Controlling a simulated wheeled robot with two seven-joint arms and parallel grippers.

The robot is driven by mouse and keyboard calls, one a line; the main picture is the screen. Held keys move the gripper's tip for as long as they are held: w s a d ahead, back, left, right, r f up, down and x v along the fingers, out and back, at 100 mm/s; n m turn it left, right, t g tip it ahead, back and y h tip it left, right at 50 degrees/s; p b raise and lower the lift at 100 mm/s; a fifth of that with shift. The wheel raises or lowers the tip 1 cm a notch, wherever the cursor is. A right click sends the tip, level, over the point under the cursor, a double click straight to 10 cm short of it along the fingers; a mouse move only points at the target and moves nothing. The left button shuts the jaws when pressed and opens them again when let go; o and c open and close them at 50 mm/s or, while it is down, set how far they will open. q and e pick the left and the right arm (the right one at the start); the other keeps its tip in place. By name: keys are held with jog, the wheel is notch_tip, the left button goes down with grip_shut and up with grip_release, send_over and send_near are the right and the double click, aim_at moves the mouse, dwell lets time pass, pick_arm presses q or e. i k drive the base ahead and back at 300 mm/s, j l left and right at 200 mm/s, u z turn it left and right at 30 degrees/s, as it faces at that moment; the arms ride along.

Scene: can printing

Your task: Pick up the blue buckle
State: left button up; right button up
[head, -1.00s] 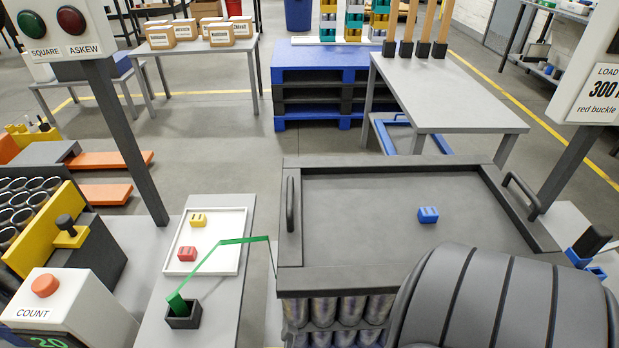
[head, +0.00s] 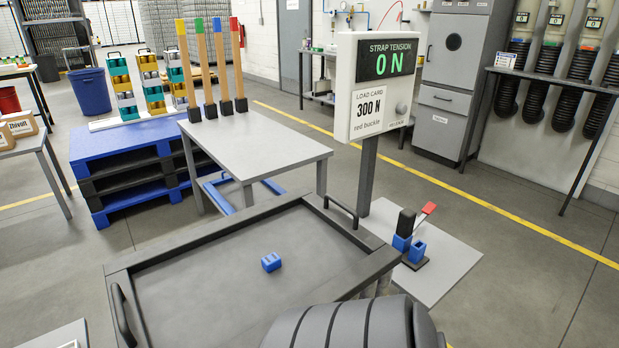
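Neither of my grippers shows in the view.
A grey table (head: 257,150) stands behind the tray.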

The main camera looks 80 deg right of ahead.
aim_at(271, 262)
jog(key=z, duration=2.25)
jog(key=l+u, duration=1.4)
jog(key=k+l+u, duration=0.15)
jog(key=u, duration=0.35)
jog(key=k+l, duration=0.05)
jog(key=l, duration=0.05)
